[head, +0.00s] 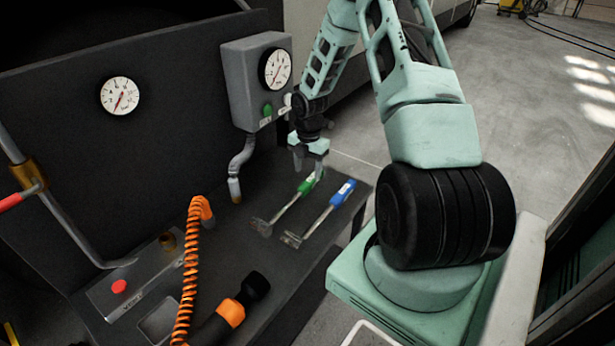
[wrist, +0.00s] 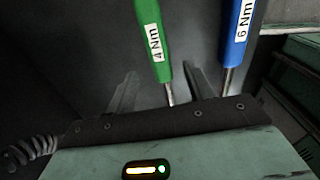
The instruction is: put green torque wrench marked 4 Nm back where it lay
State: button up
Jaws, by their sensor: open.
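The green torque wrench (head: 297,198) lies on the dark bench top, its head toward the front left. In the wrist view its green handle (wrist: 154,40) carries the label 4 Nm, and its thin shaft runs between my fingers. A blue torque wrench (head: 327,208) lies beside it on the right, roughly parallel; its handle (wrist: 238,35) reads 6 Nm. My gripper (head: 308,171) is at the green handle's end in the head view. In the wrist view my gripper (wrist: 158,90) is open, with one finger on each side of the green wrench, apart from it.
An orange coiled hose (head: 190,270), a black and orange tool (head: 232,312) and a panel with a red button (head: 119,286) occupy the front left. Bench space left of the wrenches is clear.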

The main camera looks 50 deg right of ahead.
notch_tip(320, 180, up, 12)
jog(key=p, duration=0.2)
jog(key=shift+d, duration=0.2)
jog(key=s+a+r+m, duration=0.1)
jog(key=a+r+m, duration=0.15)
jog(key=a, duration=0.75)
jog(key=s+a+r+m, duration=0.1)
jog(key=a+r, duration=0.3)
jog(key=a, duration=0.5)
jog(key=s+a+r+m, duration=0.1)
jog(key=a+r+m, duration=0.15)
jog(key=a, duration=0.75)
jog(key=s+a+r+m, duration=0.2)
jog(key=s+a+m, duration=0.1)
jog(key=s+a, duration=0.55)
jog(key=s+a+r+m, duration=0.25)
jog(key=s+a, duration=0.35)
jog(key=s, duration=0.5)
notch_tip(320, 180, up, 18)
jog(key=p, duration=1.8)
jog(key=shift+s+a+f, duration=0.15)
